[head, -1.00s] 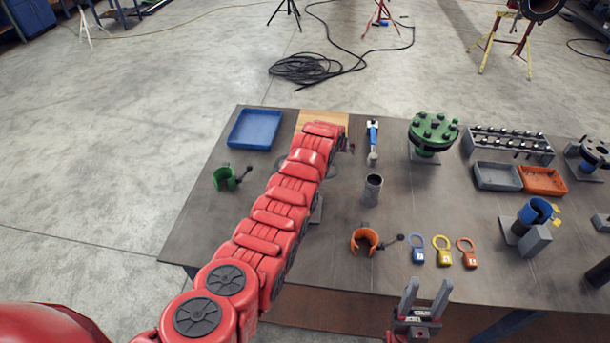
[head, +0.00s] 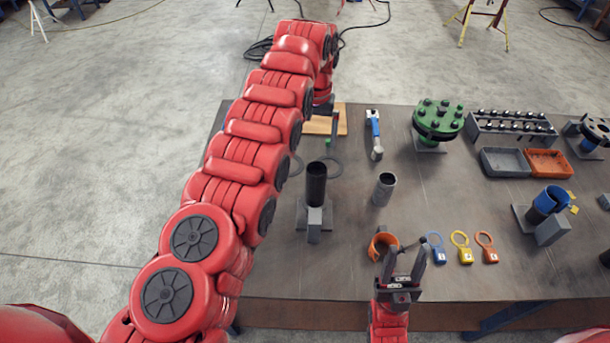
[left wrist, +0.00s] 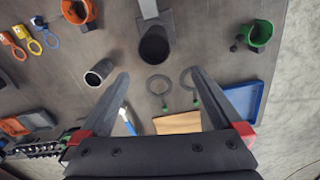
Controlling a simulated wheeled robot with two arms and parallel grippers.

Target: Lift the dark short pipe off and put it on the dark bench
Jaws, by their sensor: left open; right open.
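The dark short pipe (head: 316,180) stands upright in a grey stand (head: 315,225) on the dark bench (head: 445,195). In the left wrist view the pipe (left wrist: 154,48) shows its open top. My left gripper (head: 328,128) is raised beyond the pipe, over the bench's far edge, mostly hidden by its arm. Its fingers (left wrist: 160,76) are open and empty in the left wrist view, with the pipe ahead of them. My right gripper (head: 404,255) is open and empty near the front edge, by the orange clamp.
A grey pipe piece (head: 384,188) stands right of the dark pipe. An orange clamp (head: 381,245) and several ring tags lie in front. A green flange (head: 438,118) stands behind. A blue tray (left wrist: 250,98) and green clamp (left wrist: 260,36) show in the left wrist view. Bench middle is clear.

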